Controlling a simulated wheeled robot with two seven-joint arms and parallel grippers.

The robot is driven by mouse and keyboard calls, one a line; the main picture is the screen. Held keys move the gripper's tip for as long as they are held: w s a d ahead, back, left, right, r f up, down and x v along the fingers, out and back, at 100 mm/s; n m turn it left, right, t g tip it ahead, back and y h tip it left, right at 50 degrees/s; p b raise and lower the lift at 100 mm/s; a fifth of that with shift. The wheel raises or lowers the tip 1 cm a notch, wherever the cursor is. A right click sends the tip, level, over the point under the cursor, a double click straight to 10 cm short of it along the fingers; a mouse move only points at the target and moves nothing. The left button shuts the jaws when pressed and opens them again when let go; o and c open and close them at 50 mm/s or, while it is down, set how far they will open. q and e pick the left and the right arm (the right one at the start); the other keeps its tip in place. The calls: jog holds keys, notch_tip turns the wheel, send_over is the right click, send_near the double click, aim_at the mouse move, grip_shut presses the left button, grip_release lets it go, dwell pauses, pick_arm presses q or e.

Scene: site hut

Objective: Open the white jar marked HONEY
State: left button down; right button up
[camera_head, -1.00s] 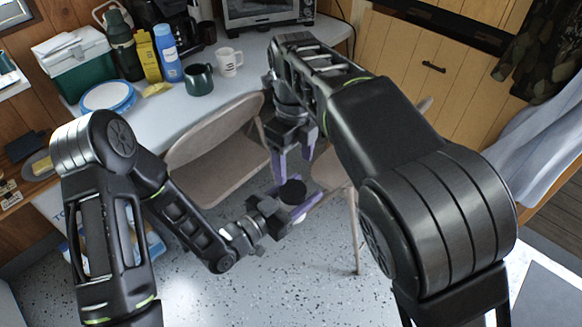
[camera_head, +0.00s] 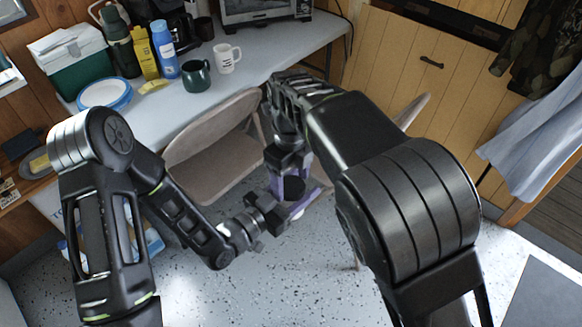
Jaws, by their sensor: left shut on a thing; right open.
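The jar shows as a dark round lid (camera_head: 294,188) with a little of its white body (camera_head: 298,215) below, in the middle of the head view. Its marking cannot be read from here. My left gripper (camera_head: 298,206) comes in from the left and is shut on the jar's body, holding it up in the air above the floor. My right gripper (camera_head: 291,180) points down from above, open, with its purple fingers on either side of the lid. Whether the fingers touch the lid cannot be told.
A beige folding chair (camera_head: 212,155) stands just behind the grippers. The worktop (camera_head: 165,112) behind carries a green mug (camera_head: 197,76), a white mug (camera_head: 228,58), a blue-rimmed plate (camera_head: 104,95), bottles and a cool box (camera_head: 70,66). Speckled floor (camera_head: 290,285) lies clear below.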

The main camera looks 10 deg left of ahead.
jog(key=shift+f, duration=0.35)
jog(key=shift+c, duration=0.5)
jog(key=c, duration=1.2)
jog(key=n, duration=0.3)
jog(key=o, duration=1.6)
jog(key=shift+c, duration=0.2)
jog(key=shift+r, duration=2.3)
jog(key=shift+c, duration=0.6)
